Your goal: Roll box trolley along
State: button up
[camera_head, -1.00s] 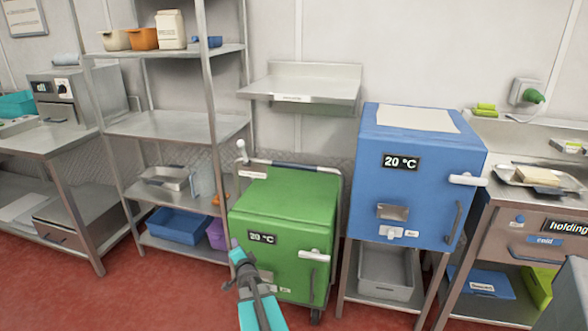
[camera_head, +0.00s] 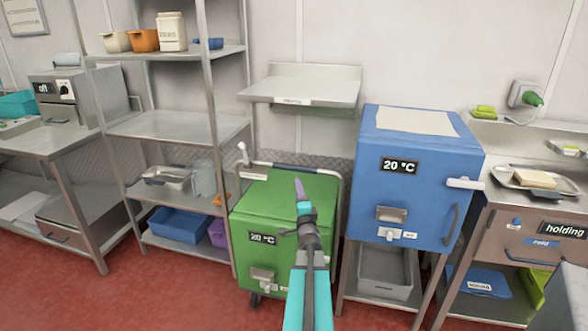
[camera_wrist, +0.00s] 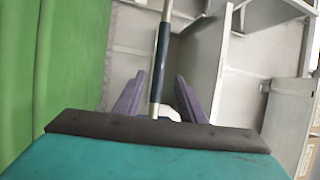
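The box trolley (camera_head: 262,215) is a green box with a 20 °C display on its front, standing on the floor. Its push bar (camera_head: 280,165) runs along the back of the top, with a dark grip section. My gripper (camera_head: 301,190) reaches over the trolley's top towards this bar; my arm hides part of the trolley's front. In the wrist view the fingers (camera_wrist: 157,98) are apart, with the bar (camera_wrist: 162,45) running between them. The green top fills the left side there. Whether the bar lies within the fingers or beyond them is hard to tell.
A blue box unit (camera_head: 425,185) on a metal stand is close to the trolley's right. A steel shelf rack (camera_head: 178,125) is close on its left. A wall shelf (camera_head: 300,90) hangs behind and above. Red floor (camera_head: 170,295) is clear in front on the left.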

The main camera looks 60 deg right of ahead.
aim_at(294, 170)
jog(key=shift+w, duration=0.1)
jog(key=shift+p+x, duration=0.85)
jog(key=shift+x, duration=6)
jog(key=shift+c, duration=0.3)
grip_shut()
